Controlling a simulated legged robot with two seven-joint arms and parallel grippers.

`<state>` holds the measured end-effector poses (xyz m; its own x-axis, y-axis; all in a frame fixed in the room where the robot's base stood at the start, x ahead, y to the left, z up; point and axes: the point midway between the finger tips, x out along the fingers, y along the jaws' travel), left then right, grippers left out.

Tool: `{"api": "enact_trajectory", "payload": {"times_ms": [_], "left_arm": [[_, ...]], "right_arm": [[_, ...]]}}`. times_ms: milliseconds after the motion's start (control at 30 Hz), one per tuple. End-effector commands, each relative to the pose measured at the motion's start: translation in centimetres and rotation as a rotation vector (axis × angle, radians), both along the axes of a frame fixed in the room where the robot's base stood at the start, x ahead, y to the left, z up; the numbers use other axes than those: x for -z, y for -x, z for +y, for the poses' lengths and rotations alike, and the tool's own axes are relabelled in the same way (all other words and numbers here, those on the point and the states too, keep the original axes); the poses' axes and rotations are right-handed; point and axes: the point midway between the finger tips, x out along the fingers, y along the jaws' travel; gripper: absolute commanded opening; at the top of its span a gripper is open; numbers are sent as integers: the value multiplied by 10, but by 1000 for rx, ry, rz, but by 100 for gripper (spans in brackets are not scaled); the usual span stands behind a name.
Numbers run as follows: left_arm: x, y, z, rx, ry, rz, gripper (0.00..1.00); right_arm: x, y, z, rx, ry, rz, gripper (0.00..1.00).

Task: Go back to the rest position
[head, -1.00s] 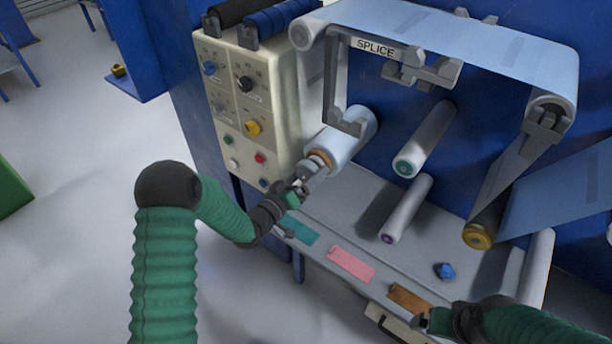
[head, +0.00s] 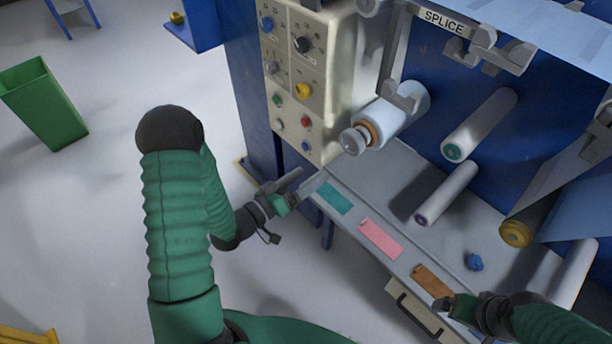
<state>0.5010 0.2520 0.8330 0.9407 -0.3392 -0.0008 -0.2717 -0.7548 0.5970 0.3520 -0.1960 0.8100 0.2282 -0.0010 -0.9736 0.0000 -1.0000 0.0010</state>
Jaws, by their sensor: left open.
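My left gripper (head: 287,197) is open and empty, off the left front edge of the machine's grey shelf (head: 447,255), in front of the teal patch (head: 333,196). It is apart from the white roll (head: 393,116) on its spindle, whose round metal end knob (head: 354,140) is bare. My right gripper (head: 449,305) is at the shelf's front edge by the orange-brown patch (head: 433,281); its fingers are small and partly hidden by its own wrist, so I cannot tell if they are open.
A control panel (head: 310,75) with knobs and buttons stands left of the roll. Rollers (head: 480,125) jut out over the shelf. A pink patch (head: 380,239) and a small blue object (head: 473,262) lie on the shelf. A green bin (head: 43,102) stands on the open floor at left.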

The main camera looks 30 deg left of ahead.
Motion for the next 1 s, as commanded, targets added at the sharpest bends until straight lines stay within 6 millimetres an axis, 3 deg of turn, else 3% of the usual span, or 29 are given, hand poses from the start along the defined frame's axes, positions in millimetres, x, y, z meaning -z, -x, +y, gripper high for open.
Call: {"api": "enact_trajectory", "payload": {"times_ms": [367,467,600,667,800,1000], "left_arm": [[2,-3,-2,2,-31,19,93],[15,-13,-6,0,-171,116,93],[37,-16,-3,-28,-485,380,93],[42,-5,-1,-40,-591,506,93],[42,35,-3,-35,-724,758,93],[31,104,-31,51,-764,1029,93]], "right_arm": [[0,0,0,0,0,0,93],[0,0,0,0,0,0,93],[0,0,0,0,0,0,93],[0,0,0,0,0,0,93],[0,0,0,0,0,0,93],[0,0,0,0,0,0,93]]}}
